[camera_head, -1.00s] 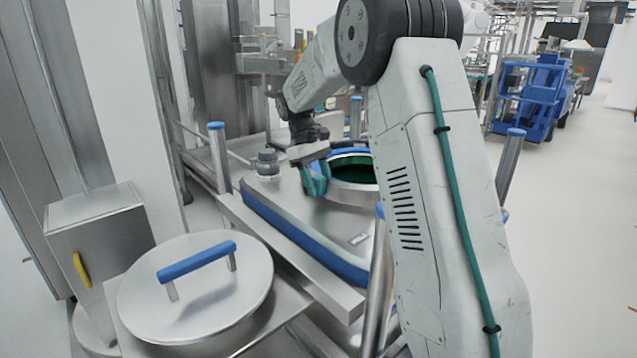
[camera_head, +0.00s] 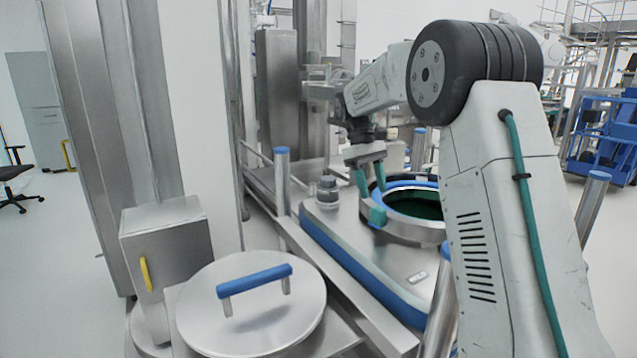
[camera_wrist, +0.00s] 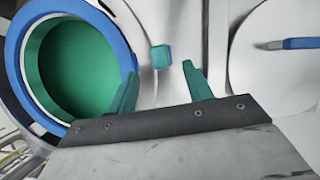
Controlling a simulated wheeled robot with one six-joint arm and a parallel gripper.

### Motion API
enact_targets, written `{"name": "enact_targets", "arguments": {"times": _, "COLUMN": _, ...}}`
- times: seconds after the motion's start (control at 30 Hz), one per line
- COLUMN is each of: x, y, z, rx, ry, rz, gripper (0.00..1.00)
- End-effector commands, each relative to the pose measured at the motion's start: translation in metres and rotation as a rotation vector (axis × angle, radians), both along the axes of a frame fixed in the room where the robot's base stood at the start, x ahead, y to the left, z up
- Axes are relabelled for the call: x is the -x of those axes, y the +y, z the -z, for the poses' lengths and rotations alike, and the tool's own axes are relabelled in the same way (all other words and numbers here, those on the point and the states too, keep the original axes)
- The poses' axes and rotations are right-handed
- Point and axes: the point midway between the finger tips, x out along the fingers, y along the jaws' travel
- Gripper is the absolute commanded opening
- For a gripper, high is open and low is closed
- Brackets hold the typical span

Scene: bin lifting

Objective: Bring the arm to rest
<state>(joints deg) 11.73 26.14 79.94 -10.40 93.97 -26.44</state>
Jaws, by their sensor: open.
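My gripper (camera_head: 371,180) is open and empty, with its two green fingers apart and pointing down. It hangs above the steel deck (camera_head: 345,225), beside the left rim of the round opening (camera_head: 412,203) with a blue ring and green inside. In the wrist view my gripper (camera_wrist: 163,88) also shows apart and empty, with the left finger overlapping the blue ring in the picture. A small green block (camera_wrist: 161,56) shows between and beyond the fingers; it also appears at the opening's left edge in the head view (camera_head: 377,216). My arm hides part of the opening's right side.
A round steel lid (camera_head: 250,310) with a blue handle (camera_head: 254,280) lies at front left. A steel box (camera_head: 167,240) with a yellow handle stands left of it. Posts with blue caps (camera_head: 282,180) rise around the deck. A blue cart (camera_head: 605,140) stands far right, with open floor.

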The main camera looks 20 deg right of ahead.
Motion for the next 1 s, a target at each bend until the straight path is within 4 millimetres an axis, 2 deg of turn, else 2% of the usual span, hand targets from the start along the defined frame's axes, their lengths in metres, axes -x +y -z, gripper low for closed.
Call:
{"name": "enact_targets", "arguments": {"times": 0.2, "x": 0.006, "y": 0.005, "z": -0.007, "rx": 0.003, "ry": -0.022, "rz": 0.002, "gripper": 0.51}}
{"name": "enact_targets", "arguments": {"times": 0.37, "x": 0.036, "y": 0.027, "z": -0.033, "rx": 0.013, "ry": -0.122, "rz": 0.017, "gripper": 0.51}}
{"name": "enact_targets", "arguments": {"times": 0.5, "x": 0.077, "y": 0.055, "z": -0.056, "rx": 0.017, "ry": -0.25, "rz": 0.045, "gripper": 0.51}}
{"name": "enact_targets", "arguments": {"times": 0.67, "x": 0.128, "y": 0.084, "z": -0.071, "rx": 0.008, "ry": -0.398, "rz": 0.082, "gripper": 0.51}}
{"name": "enact_targets", "arguments": {"times": 0.83, "x": 0.184, "y": 0.111, "z": -0.072, "rx": -0.016, "ry": -0.551, "rz": 0.127, "gripper": 0.51}}
{"name": "enact_targets", "arguments": {"times": 1.0, "x": 0.235, "y": 0.131, "z": -0.061, "rx": -0.053, "ry": -0.689, "rz": 0.177, "gripper": 0.51}}
